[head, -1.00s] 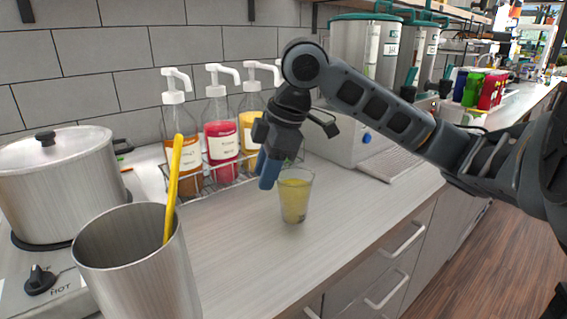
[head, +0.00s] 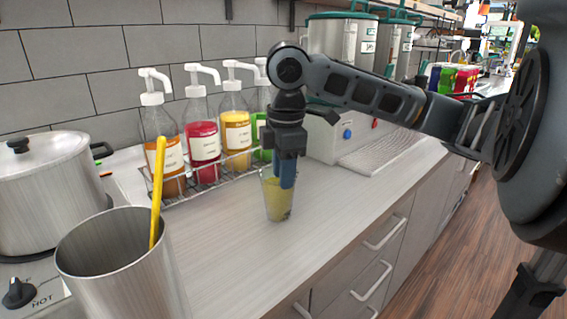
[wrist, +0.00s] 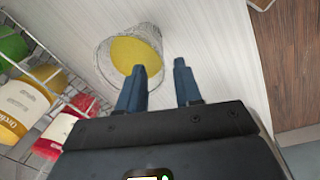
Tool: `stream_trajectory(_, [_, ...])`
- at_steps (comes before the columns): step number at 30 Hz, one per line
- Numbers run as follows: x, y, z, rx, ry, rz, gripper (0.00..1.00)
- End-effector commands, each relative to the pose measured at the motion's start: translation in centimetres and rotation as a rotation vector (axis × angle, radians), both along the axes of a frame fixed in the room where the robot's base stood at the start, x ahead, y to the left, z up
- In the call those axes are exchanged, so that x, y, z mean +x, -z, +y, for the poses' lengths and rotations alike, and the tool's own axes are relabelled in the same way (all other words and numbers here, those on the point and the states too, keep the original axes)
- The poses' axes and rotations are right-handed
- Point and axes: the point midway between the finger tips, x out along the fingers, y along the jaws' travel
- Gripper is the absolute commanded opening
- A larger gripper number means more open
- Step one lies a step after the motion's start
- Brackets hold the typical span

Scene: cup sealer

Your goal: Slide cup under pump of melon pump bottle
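A clear cup (head: 277,205) of yellow drink stands upright on the counter. In the wrist view the cup (wrist: 104,62) lies just beyond my fingers. My gripper (head: 287,183) points down at the cup's right rim. In the wrist view my gripper (wrist: 160,66) is open, its left finger overlapping the cup's rim and its right finger outside it. I cannot tell whether the left finger is inside the cup or touching it. The green pump bottle, likely melon (head: 259,125), stands at the right end of the rack, partly hidden by my arm; its green content (wrist: 12,46) shows in the wrist view.
Yellow (head: 236,130), red (head: 203,138) and orange (head: 163,150) pump bottles stand in a wire rack (head: 200,186). A metal container with a yellow stick (head: 110,275) is at front left, by a pot (head: 45,190). The counter's front edge is close right of the cup.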

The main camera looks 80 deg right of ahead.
Motion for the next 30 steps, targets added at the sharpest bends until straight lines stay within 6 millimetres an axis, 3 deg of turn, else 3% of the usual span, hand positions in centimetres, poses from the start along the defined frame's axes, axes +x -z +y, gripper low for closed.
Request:
stream_trajectory(6, [0.2, 3.3, -0.3, 0.001, 0.001, 0.0, 0.34])
stream_trajectory(12, [0.3, 5.3, -0.5, 0.001, 0.001, 0.0, 0.34])
stream_trajectory(24, [0.4, 6.0, -0.5, 0.0, 0.0, -0.001, 0.34])
stream_trajectory(30, [0.4, 6.0, -0.5, 0.0, 0.0, -0.001, 0.16])
